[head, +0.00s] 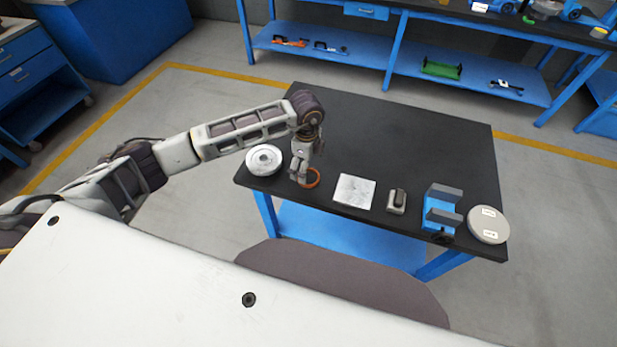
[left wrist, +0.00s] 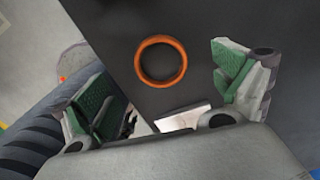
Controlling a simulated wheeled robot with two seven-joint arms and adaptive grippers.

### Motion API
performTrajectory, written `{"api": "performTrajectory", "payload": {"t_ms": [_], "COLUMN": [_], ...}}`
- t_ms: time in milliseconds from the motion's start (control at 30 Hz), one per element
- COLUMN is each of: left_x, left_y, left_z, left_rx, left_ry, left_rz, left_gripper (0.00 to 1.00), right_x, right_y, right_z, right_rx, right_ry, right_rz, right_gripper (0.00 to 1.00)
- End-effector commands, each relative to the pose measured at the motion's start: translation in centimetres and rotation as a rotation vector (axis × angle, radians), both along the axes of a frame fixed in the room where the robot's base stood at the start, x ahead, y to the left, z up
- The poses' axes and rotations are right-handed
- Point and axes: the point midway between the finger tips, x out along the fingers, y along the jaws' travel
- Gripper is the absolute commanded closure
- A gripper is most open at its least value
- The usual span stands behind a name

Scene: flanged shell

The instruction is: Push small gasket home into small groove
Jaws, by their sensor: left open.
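An orange ring gasket (head: 318,178) lies flat on the black table near its front left part; it also shows in the left wrist view (left wrist: 161,82). My left gripper (head: 300,178) hangs beside and above the gasket, pointing down, open and empty. In the left wrist view its green-padded fingers (left wrist: 158,75) stand wide apart with the gasket between them in the picture, not touching it. A pale round flanged part (head: 265,160) stands at the table's left corner. Its grooves are too small to make out. My right gripper is in neither view.
To the right stand a silver square plate (head: 354,191), a small grey block (head: 397,203), a blue fixture with grey jaws (head: 441,212) and a grey labelled disc (head: 488,225). The table's back half (head: 420,140) is clear. The gasket lies near the front edge.

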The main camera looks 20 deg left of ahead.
Motion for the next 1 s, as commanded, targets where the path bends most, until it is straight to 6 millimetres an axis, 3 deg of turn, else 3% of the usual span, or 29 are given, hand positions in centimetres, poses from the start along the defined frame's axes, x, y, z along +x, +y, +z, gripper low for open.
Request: {"api": "performTrajectory", "payload": {"t_ms": [433, 1000], "left_x": [-0.2, -0.2], "left_y": [-0.5, -0.5], "left_z": [-4.3, -4.7], "left_rx": [-0.001, 0.0], "left_ry": [0.002, 0.0], "left_rz": [0.001, 0.0], "left_gripper": [0.03, 0.06], "right_x": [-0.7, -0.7], "right_y": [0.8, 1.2], "right_z": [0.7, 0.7], "right_rx": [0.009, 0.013], "right_ry": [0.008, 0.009], "right_rz": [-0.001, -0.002], "right_gripper": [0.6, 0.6]}}
